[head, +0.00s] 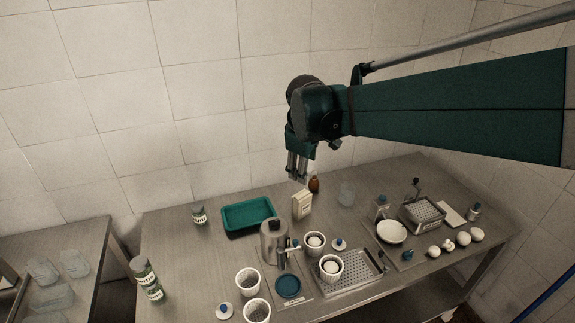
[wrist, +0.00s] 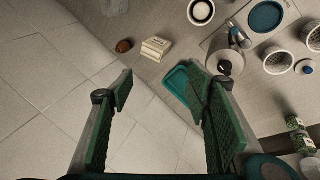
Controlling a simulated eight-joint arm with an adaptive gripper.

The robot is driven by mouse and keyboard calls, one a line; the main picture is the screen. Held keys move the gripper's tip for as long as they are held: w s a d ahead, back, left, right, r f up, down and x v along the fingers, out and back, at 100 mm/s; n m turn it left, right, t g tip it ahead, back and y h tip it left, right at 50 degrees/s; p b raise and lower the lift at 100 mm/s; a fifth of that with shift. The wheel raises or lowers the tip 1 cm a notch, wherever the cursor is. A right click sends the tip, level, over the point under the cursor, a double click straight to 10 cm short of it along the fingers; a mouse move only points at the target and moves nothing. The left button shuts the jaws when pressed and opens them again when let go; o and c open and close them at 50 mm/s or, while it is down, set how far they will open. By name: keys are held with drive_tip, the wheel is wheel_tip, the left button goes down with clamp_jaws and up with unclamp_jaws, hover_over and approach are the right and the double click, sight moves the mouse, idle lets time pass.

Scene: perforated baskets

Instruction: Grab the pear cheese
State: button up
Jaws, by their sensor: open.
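Several small whitish rounded pieces, which look like cheeses, lie in a row at the right end of the steel table. One with a narrower top (head: 448,244) may be the pear cheese, but it is too small to be sure. My gripper (head: 297,178) hangs high above the back middle of the table, well to the left of that row. In the wrist view my gripper (wrist: 161,72) is open with nothing between its fingers. I cannot make out the whitish pieces in the wrist view.
A green tray (head: 248,228), a steel pot (head: 273,240) and perforated white baskets (head: 330,269) spread across the table.

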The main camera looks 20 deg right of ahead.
drive_tip(key=w+d+f+n+g, duration=0.1)
drive_tip(key=w+d+f+n, duration=0.1)
drive_tip(key=w, duration=0.3)
drive_tip(key=w+d+f+n, duration=0.1)
drive_tip(key=w+d+f, duration=0.15)
drive_tip(key=w, duration=0.25)
drive_tip(key=n+g+h, duration=0.2)
drive_tip(key=n+g, duration=0.1)
drive_tip(key=n, duration=0.4)
hover_over(313, 179)
wheel_tip(313, 179, down, 19)
drive_tip(key=shift+w+f+p, duration=0.15)
drive_tip(key=shift+p, duration=0.15)
drive_tip(key=shift+w+d+f, duration=0.2)
drive_tip(key=shift+w+f, duration=0.05)
drive_tip(key=shift+f, duration=0.25)
drive_tip(key=shift+x, duration=1.3)
drive_tip(key=shift+s, duration=0.1)
